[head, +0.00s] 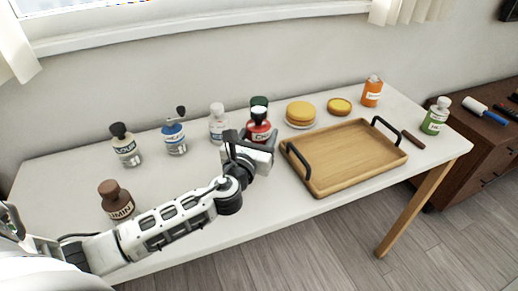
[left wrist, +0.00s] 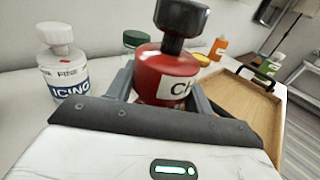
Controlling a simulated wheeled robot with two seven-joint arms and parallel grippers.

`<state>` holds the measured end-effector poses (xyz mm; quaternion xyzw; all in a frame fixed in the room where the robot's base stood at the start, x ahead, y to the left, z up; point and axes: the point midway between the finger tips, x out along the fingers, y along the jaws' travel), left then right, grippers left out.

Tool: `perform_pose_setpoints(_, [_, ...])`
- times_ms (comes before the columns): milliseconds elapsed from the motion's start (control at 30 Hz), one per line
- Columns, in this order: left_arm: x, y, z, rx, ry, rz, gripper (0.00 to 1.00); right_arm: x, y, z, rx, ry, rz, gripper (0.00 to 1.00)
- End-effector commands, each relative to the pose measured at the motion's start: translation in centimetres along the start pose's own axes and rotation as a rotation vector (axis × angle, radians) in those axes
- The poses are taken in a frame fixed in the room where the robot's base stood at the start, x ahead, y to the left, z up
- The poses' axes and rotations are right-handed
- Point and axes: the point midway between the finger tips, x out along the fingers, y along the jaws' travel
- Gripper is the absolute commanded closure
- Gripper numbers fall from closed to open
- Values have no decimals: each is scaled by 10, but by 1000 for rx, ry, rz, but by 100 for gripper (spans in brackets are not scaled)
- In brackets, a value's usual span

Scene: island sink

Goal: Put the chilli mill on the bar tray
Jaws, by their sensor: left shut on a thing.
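The chilli mill is a red jar with a dark top and a white label; it stands near the middle of the table in the head view (head: 258,128) and fills the centre of the left wrist view (left wrist: 168,75). My left gripper (head: 256,140) is shut on the chilli mill, with a finger on each side of its body. Its base is hidden by the gripper. The bar tray (head: 345,160) is a wooden tray with two black handles, just right of the gripper. It is empty and also shows in the left wrist view (left wrist: 240,97). My right gripper is out of view.
An icing jar (head: 217,124) stands close left of the gripper, and a green-topped jar (head: 259,102) is right behind the mill. Yellow stacked rounds (head: 300,113), an orange jar (head: 372,92) and a green jar (head: 435,117) stand around the tray. A brown cumin jar (head: 116,199) is at front left.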

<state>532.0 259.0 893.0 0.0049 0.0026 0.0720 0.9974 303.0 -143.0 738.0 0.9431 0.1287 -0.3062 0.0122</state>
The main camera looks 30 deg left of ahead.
Motion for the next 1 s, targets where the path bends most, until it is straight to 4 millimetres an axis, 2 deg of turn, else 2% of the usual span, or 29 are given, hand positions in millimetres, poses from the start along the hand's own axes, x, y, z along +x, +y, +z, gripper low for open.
perform_pose_setpoints(200, [12,4,-18,-1,0,1,74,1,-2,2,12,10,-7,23])
perform_pose_setpoints(300, [10,4,-35,0,2,-1,74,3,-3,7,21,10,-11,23])
perform_pose_setpoints(400, [10,4,-43,0,0,0,74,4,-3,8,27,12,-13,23])
perform_pose_setpoints(633, [10,4,-43,-1,0,-1,74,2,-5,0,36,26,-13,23])
perform_pose_setpoints(800, [10,3,-48,-1,0,-1,74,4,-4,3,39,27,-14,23])
perform_pose_setpoints(833, [10,3,-46,-1,1,-1,40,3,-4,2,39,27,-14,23])
perform_pose_setpoints(867, [10,3,-46,-1,1,-1,32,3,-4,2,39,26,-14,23])
perform_pose_setpoints(900, [10,3,-46,-1,1,-1,27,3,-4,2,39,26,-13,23])
perform_pose_setpoints(1000, [10,3,-46,-1,1,-1,27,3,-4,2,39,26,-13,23])
